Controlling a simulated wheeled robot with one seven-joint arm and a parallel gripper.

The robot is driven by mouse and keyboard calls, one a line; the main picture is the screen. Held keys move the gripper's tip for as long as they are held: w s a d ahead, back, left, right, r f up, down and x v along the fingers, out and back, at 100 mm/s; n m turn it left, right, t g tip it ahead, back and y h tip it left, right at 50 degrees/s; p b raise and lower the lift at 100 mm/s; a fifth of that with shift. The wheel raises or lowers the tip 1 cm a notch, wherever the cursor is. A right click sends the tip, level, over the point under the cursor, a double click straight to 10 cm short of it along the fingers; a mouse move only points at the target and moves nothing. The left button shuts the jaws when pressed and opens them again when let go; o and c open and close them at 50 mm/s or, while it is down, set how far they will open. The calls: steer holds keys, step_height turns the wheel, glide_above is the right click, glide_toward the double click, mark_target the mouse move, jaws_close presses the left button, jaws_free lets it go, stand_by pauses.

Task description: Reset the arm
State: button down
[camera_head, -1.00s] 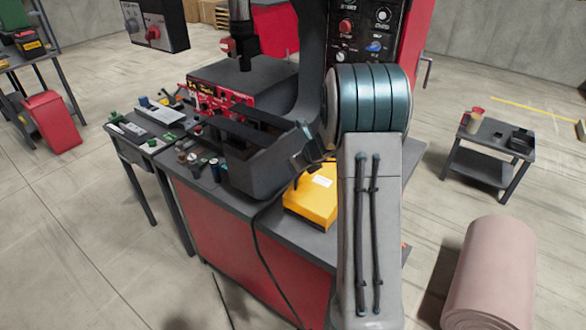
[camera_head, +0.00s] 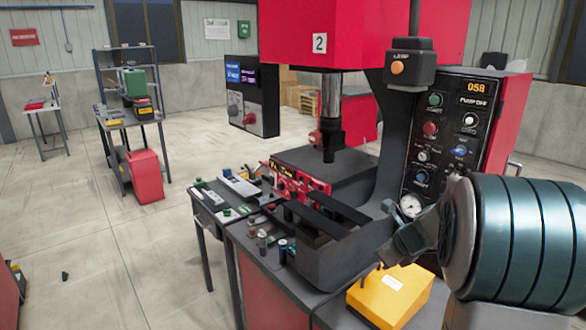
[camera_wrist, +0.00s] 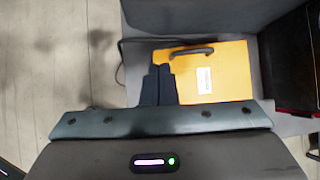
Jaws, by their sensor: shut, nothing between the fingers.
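My gripper (camera_wrist: 158,86) shows in the wrist view with its two dark fingers together and nothing between them. It points down over the edge of the grey worktop, at the left side of a yellow box (camera_wrist: 228,72) with a white label and a dark handle. I cannot tell how far above the box the fingers are. In the head view my arm fills the lower right, and the yellow box (camera_head: 393,297) sits on the worktop below it. The fingertips are not clear in the head view.
A red press machine (camera_head: 300,60) with a control panel (camera_head: 447,140) stands behind the worktop. A dark grey trough (camera_head: 335,255) is left of the yellow box. A side table (camera_head: 228,195) holds small parts. Open floor (camera_head: 110,235) lies to the left.

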steer(key=s+a+r+n+g+h, duration=0.1)
steer(key=s+a+n, duration=0.2)
steer(key=s+n, duration=0.6)
steer(key=s+a+r+n+g+h, duration=0.1)
steer(key=s+a+n, duration=0.3)
steer(key=s+n, duration=0.5)
steer(key=s+a+r+n+g+h, duration=0.1)
steer(key=s+a+n, duration=0.3)
steer(key=s+n, duration=0.5)
steer(key=shift+a+r+n+g, duration=0.2)
steer(key=shift+r+n+g, duration=0.15)
steer(key=shift+n, duration=0.55)
